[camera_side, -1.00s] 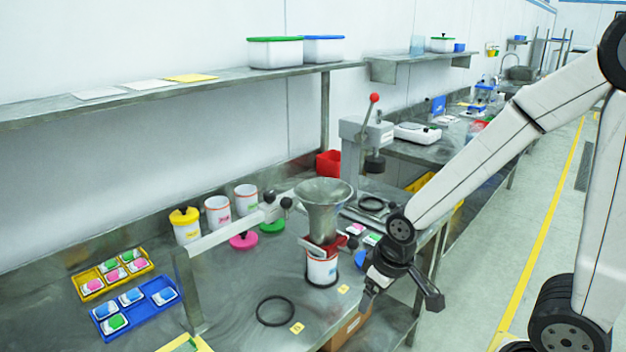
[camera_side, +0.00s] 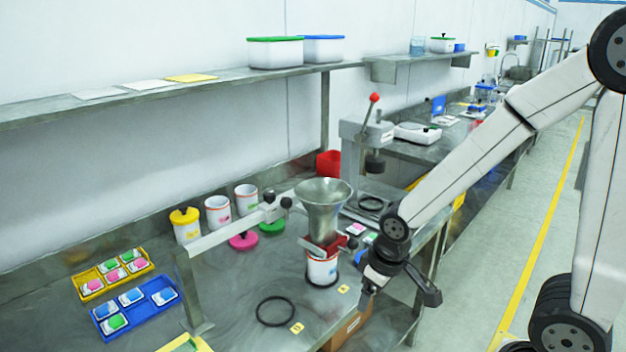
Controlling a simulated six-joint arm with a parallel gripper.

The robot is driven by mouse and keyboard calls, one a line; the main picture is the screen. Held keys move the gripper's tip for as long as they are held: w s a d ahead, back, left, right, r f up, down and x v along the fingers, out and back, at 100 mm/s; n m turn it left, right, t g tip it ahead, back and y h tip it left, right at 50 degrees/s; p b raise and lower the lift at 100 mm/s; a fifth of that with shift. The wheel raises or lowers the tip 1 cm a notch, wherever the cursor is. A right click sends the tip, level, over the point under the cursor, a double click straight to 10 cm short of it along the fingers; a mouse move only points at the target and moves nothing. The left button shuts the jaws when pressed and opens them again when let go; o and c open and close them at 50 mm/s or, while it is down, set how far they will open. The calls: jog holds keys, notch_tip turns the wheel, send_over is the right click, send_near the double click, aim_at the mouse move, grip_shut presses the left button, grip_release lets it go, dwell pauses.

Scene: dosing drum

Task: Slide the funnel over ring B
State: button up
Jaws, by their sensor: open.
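The metal funnel (camera_side: 324,207) hangs on a white rail (camera_side: 232,229), held by a red carriage near the rail's right end. It stands above a white drum (camera_side: 321,268) with an orange rim, which sits on a dark ring beside the yellow A label (camera_side: 343,289). Ring B (camera_side: 275,311) is a black ring lying empty on the bench, with the yellow B label (camera_side: 297,328) beside it. My gripper (camera_side: 396,293) is open and empty, low at the bench's right edge, to the right of the drum and apart from the funnel.
Several white drums (camera_side: 217,212) stand along the wall behind the rail, with pink and green lids on the bench. A press with a red-knobbed lever (camera_side: 366,140) stands behind. Yellow (camera_side: 113,274) and blue (camera_side: 134,305) trays lie at left. The bench around ring B is clear.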

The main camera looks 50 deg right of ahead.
jog(key=w+d+n+g+h, duration=0.2)
jog(key=w+n+h, duration=0.25)
jog(key=w, duration=0.25)
jog(key=n+t+h, duration=0.7)
jog(key=h, duration=0.2)
send_near(289, 201)
jog(key=shift+y, duration=0.25)
jog(key=x, duration=0.2)
jog(key=f+x, duration=0.1)
jog(key=x, duration=0.2)
jog(key=shift+s+a, duration=0.1)
jog(key=shift+w+a+r, duration=0.15)
jog(key=shift+w+a, duration=0.05)
jog(key=shift+w, duration=0.15)
jog(key=x, duration=0.7)
jog(key=shift+w+d, duration=0.25)
jog(key=shift+d, duration=0.1)
grip_shut()
